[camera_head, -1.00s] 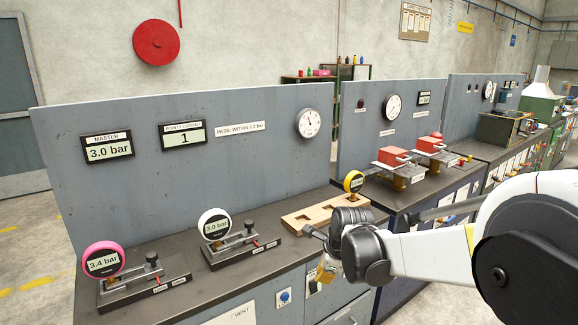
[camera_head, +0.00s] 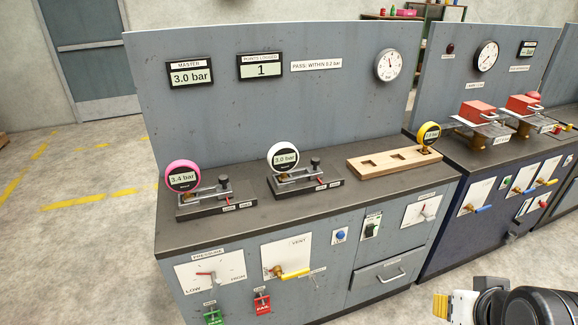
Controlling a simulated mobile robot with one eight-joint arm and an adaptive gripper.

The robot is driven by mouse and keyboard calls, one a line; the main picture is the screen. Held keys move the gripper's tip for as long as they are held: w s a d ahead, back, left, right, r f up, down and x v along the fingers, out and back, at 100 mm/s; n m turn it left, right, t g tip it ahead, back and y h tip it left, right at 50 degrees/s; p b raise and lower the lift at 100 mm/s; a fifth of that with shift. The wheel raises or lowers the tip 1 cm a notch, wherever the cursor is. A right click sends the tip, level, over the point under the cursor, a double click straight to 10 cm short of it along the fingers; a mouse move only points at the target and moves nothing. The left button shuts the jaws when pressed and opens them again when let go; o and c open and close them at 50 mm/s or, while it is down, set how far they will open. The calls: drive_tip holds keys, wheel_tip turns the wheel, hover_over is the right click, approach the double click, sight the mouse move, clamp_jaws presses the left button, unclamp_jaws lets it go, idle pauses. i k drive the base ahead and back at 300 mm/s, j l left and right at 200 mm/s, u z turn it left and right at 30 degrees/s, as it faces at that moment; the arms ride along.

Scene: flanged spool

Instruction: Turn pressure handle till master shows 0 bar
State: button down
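The master display (camera_head: 191,74) on the grey back panel reads 3.0 bar. The pressure control (camera_head: 210,276) is on the bench front at lower left, a white plate marked LOW on the left and HIGH on the right. Its small red handle (camera_head: 204,274) points left, towards the LOW side. Part of my arm shows at the bottom right, with a yellow piece at what looks like my gripper (camera_head: 440,305). It is well to the right of the pressure handle and touches nothing I can see. Its fingers are too cut off to judge.
A vent plate with a yellow-handled valve (camera_head: 290,273) sits right of the pressure plate. Pink (camera_head: 183,177) and white (camera_head: 283,158) gauges stand in fixtures on the bench top.

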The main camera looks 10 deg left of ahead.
sight(216, 283)
drive_tip(key=u, duration=0.4)
drive_tip(key=k+l+u, duration=0.1)
drive_tip(key=u, duration=0.7)
drive_tip(key=k+u, duration=0.1)
drive_tip(key=u, duration=0.3)
